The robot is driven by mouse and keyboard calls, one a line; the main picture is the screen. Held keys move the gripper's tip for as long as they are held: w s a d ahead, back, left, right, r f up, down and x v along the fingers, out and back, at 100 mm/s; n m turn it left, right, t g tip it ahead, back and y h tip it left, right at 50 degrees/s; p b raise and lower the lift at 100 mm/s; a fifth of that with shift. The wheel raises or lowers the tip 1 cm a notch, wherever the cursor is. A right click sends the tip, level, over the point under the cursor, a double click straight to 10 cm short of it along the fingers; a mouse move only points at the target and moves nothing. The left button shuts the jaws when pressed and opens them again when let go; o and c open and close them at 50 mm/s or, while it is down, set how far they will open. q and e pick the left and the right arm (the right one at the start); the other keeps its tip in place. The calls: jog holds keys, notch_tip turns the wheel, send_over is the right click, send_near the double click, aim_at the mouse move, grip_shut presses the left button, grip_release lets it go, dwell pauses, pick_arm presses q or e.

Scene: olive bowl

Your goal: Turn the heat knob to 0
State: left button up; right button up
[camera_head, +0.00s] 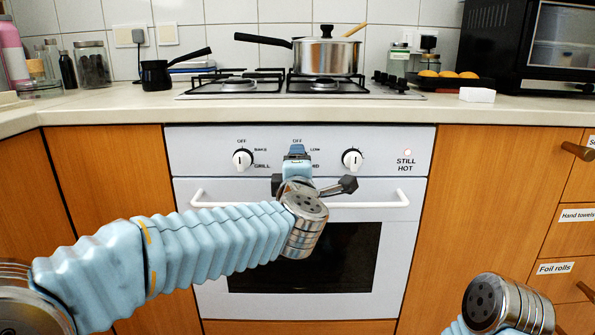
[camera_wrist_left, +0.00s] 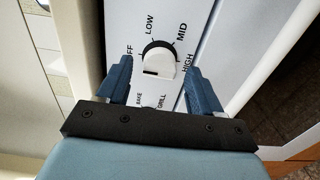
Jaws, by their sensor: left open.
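The heat knob (camera_wrist_left: 158,62) is a white knob with a bar-shaped grip and a black surround on the oven's white front panel (camera_head: 207,140). In the wrist view, LOW, MID and HIGH stand around it, with a partly hidden OFF label at its left. A dark mark shows on the bar's lower-left end; I cannot tell its exact setting. My left gripper (camera_wrist_left: 160,90) is open, with its blue fingers on either side of the knob; contact cannot be told. In the head view my left gripper (camera_head: 297,152) hides this middle knob. My right gripper is out of view.
Two other knobs stand on the panel, left (camera_head: 243,159) and right (camera_head: 352,159). A STILL HOT light (camera_head: 407,153) is lit. The oven handle (camera_head: 385,199) runs below. A pot (camera_head: 326,57) stands on the hob above. My right arm's wrist is at lower right.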

pick_arm(q)
jog(key=s, duration=1.3)
jog(key=shift+s, duration=0.4)
jog(key=w+a+f+m+g+h+p, duration=0.15)
jog(key=w+f+m, duration=0.25)
jog(key=f, duration=0.5)
jog(key=w+a+f+m+g+p, duration=0.1)
jog(key=w+f+m+g+p, duration=0.2)
jog(key=f, duration=0.5)
jog(key=a+f+m+g+p, duration=0.3)
jog(key=f+m, duration=0.1)
jog(key=f, duration=0.9)
jog(key=s+a+f+m+g+h+p, duration=0.1)
jog(key=s+a+f+m+g+p, duration=0.1)
jog(key=s+f+g, duration=0.3)
jog(key=s+a+f+m+g+h+p, duration=0.1)
jog(key=s+a+f+m+g+p, duration=0.1)
jog(key=s+f, duration=1.2)
jog(key=s+a+m+g, duration=0.1)
jog(key=s+a+g, duration=0.1)
jog(key=s, duration=0.2)
jog(key=shift+s+f+g+h, duration=0.2)
jog(key=shift+s+g+h, duration=0.05)
jog(key=shift+g+h, duration=0.1)
